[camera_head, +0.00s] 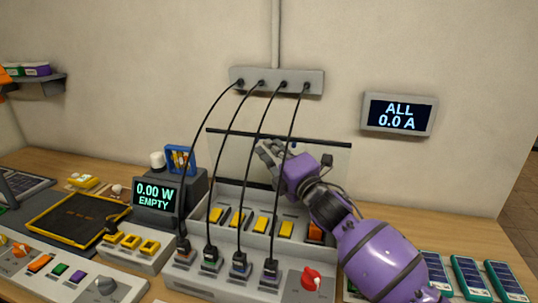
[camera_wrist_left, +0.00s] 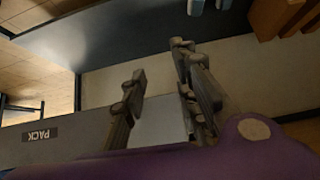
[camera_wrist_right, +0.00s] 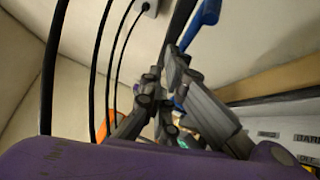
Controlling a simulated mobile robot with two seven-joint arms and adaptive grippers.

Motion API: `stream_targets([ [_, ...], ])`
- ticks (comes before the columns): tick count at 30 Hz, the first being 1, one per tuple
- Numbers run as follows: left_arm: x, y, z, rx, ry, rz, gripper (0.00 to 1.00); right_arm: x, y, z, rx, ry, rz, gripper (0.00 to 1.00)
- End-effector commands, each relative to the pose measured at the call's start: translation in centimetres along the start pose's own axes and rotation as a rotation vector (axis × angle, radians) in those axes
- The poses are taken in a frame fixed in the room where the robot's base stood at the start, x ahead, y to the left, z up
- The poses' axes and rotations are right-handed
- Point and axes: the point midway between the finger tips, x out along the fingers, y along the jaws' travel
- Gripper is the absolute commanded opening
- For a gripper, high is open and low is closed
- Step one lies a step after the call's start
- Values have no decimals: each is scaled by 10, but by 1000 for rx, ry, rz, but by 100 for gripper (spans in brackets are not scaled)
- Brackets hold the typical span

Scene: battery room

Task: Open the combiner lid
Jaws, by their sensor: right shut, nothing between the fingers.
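The combiner (camera_head: 190,291) is a pale box on the bench with yellow switches, an orange switch and a red knob. Its clear lid (camera_head: 232,168) stands raised at the back, with a dark bar along its top edge. My right gripper (camera_head: 264,150) is shut and empty, over the lid pane in the head view; whether it touches the pane I cannot tell. It also shows in the right wrist view (camera_wrist_right: 160,75). My left gripper (camera_wrist_left: 158,62) shows only in the left wrist view, with its fingers apart and nothing between them.
Black cables hang from a grey wall block (camera_head: 277,81) to the combiner's front, close to my right gripper. A meter reading "0.00 W EMPTY" (camera_head: 154,196) stands left. A wall display (camera_head: 398,114) reads "ALL 0.0 A".

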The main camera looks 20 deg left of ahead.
Motion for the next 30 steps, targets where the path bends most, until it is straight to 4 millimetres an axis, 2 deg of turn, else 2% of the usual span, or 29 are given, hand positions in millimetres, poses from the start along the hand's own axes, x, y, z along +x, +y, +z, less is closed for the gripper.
stream_targets([
  [3, 0, -1, 0, 0, -1, -1, 28, 14, 2, 14, -5, -1, 0, 0],
  [6, 1, -1, 1, 0, -1, -2, 28, 19, 2, 20, -2, -1, 0, 0],
  [19, 1, -2, 1, 0, -1, -2, 28, 16, 2, 21, -1, -1, 0, 0],
  [23, 1, -2, 1, 0, -1, -2, 28, 0, 1, 21, -1, -1, 0, 0],
  [30, 1, -2, 1, -1, -1, -2, 28, -51, 1, 20, -2, 0, 0, 0],
])
